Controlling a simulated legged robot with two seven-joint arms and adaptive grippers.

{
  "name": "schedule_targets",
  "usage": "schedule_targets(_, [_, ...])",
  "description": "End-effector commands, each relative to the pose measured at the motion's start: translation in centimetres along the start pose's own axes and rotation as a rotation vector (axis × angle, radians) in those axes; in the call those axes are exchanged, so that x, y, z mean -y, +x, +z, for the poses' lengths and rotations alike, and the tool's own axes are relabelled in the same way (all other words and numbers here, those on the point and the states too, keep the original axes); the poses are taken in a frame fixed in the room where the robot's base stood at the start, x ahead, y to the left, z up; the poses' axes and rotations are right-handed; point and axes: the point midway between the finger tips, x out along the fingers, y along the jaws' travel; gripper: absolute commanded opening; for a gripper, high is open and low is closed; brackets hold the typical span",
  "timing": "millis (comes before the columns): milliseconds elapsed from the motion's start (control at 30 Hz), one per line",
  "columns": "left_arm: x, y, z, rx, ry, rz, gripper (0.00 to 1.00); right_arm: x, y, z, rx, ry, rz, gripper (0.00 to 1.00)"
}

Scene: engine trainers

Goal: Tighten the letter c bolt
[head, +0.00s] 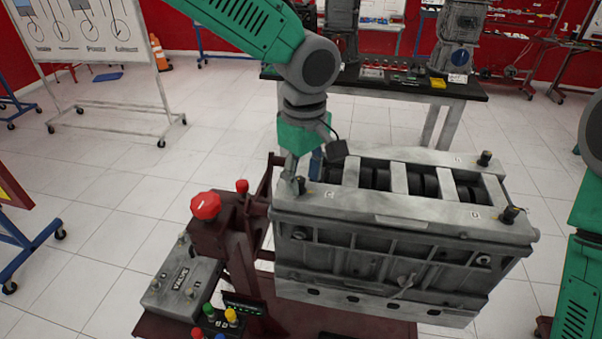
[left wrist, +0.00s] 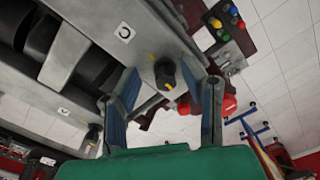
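The letter c bolt, a dark knob with a yellow mark, shows in the left wrist view (left wrist: 166,73) beside a white label with a C (left wrist: 124,32). It stands at the near left corner of the grey engine block (head: 400,225). In the head view the C label (head: 330,194) lies just right of that corner. My left gripper (head: 295,178) is over this corner, pointing down. In the left wrist view its two fingers (left wrist: 170,85) are spread, with the bolt between them and gaps visible at both sides. My right gripper is out of the head view.
Other bolts stand at the far right corner (head: 485,158) and near right corner (head: 512,213) of the block. A red button (head: 205,205) and a grey valve box (head: 180,283) are left of it. A dark-topped table (head: 400,84) stands behind; white floor lies around.

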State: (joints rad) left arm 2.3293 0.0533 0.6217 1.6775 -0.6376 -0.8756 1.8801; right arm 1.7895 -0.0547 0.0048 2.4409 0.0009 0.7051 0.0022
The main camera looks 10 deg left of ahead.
Motion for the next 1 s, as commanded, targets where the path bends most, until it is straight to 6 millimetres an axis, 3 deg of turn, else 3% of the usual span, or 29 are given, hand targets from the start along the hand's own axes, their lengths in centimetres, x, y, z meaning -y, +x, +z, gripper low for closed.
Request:
schedule_targets(167, [0.3, 0.1, -0.6, 0.005, -0.002, 0.002, 0.37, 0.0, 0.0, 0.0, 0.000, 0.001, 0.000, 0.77])
schedule_targets(267, [0.5, 0.1, -0.9, 0.007, -0.002, 0.004, 0.02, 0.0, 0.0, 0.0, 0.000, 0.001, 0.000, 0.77])
schedule_targets(300, [0.5, 0.1, -1.0, 0.008, -0.003, 0.006, 0.00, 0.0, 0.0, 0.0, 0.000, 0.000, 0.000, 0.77])
schedule_targets(1000, [0.2, 0.1, -0.9, 0.000, 0.036, 0.002, 0.00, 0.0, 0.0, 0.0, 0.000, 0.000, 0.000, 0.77])
